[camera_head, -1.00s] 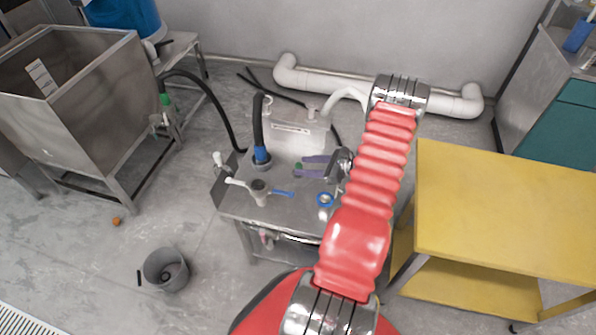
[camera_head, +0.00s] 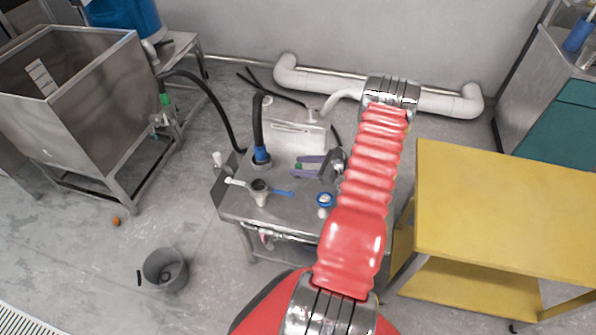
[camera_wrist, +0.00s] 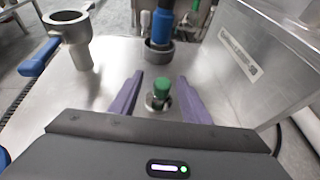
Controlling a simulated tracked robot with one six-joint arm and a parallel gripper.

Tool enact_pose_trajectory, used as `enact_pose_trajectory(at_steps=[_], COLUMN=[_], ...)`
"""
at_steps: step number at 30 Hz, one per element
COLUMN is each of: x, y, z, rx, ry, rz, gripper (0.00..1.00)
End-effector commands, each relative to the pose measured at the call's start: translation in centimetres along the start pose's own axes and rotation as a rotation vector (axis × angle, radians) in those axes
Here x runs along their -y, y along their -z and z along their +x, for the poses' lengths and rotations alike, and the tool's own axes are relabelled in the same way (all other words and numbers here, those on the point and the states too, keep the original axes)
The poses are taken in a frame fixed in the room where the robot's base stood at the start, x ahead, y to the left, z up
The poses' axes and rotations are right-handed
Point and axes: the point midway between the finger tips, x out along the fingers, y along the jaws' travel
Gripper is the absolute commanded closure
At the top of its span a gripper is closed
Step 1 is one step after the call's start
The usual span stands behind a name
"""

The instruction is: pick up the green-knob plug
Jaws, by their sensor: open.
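The green-knob plug (camera_wrist: 161,92) stands on the steel machine top in the wrist view, its green knob up and a metal collar around its base. In the head view the green knob (camera_head: 298,166) shows small beside my purple fingers. My gripper (camera_wrist: 160,95) is open, with one purple finger on each side of the plug. Gaps show between the fingers and the knob, and nothing is held. In the head view my gripper (camera_head: 308,166) is over the machine top, and my arm hides part of the machine's right side.
A blue hose fitting (camera_wrist: 162,28) stands just beyond the plug. A blue-handled metal cup (camera_wrist: 72,32) is at the left, and a steel box (camera_wrist: 265,55) at the right. A yellow table (camera_head: 505,205) stands right of the machine. A grey bucket (camera_head: 166,270) is on the floor.

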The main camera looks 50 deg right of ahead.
Motion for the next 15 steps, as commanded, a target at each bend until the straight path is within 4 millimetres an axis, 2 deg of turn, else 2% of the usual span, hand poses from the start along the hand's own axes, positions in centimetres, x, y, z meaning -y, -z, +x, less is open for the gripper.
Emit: enact_pose_trajectory(at_steps=[10,15], x=[0.3,0.3], y=[0.4,0.3], z=[4.0,5.1], rx=[0.000,-0.001], ry=[-0.003,-0.001], rz=[0.000,0.000], gripper=[0.57,0.57])
